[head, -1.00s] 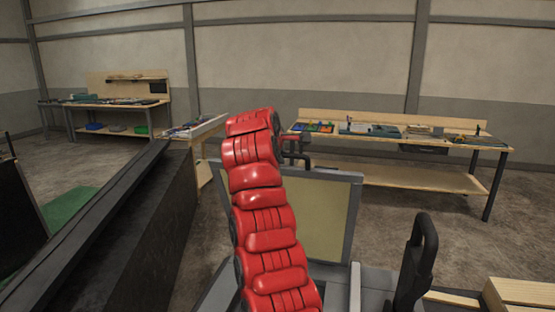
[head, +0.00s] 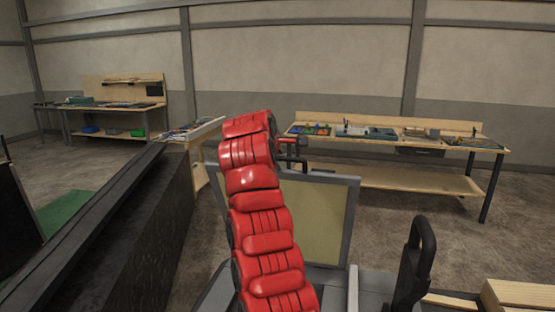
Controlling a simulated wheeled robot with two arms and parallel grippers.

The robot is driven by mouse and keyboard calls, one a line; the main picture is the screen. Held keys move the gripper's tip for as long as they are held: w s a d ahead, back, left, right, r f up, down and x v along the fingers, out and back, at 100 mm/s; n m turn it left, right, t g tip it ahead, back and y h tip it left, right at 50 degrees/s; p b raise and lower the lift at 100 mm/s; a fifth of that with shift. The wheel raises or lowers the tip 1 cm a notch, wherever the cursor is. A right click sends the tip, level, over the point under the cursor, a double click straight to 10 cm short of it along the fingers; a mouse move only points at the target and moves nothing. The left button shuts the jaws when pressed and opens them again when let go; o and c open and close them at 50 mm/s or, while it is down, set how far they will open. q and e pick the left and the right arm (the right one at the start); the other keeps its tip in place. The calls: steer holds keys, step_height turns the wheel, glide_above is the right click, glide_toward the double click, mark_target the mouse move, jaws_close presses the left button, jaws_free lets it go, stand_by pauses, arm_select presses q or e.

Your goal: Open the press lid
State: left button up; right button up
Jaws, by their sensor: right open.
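A flat panel with a pale yellow-green face and grey frame (head: 325,220), which looks like the press lid, stands raised and tilted behind my right arm. A dark curved handle (head: 299,164) shows at its top edge. My red segmented right arm rises in front and covers the panel's left part. My right gripper (head: 289,148) is open, small and partly hidden behind the arm's top, close to the handle. I cannot tell whether it touches the handle. My left gripper is not in view.
A black upright handle (head: 413,268) stands at the front right, beside wooden blocks (head: 522,292). A long dark beam-like wall (head: 140,235) runs along the left. Workbenches (head: 400,178) with tools stand at the back. Open floor lies between.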

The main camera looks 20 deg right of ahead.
steer(key=v, duration=1.7)
steer(key=shift+b, duration=0.3)
steer(key=shift+s+r, duration=0.15)
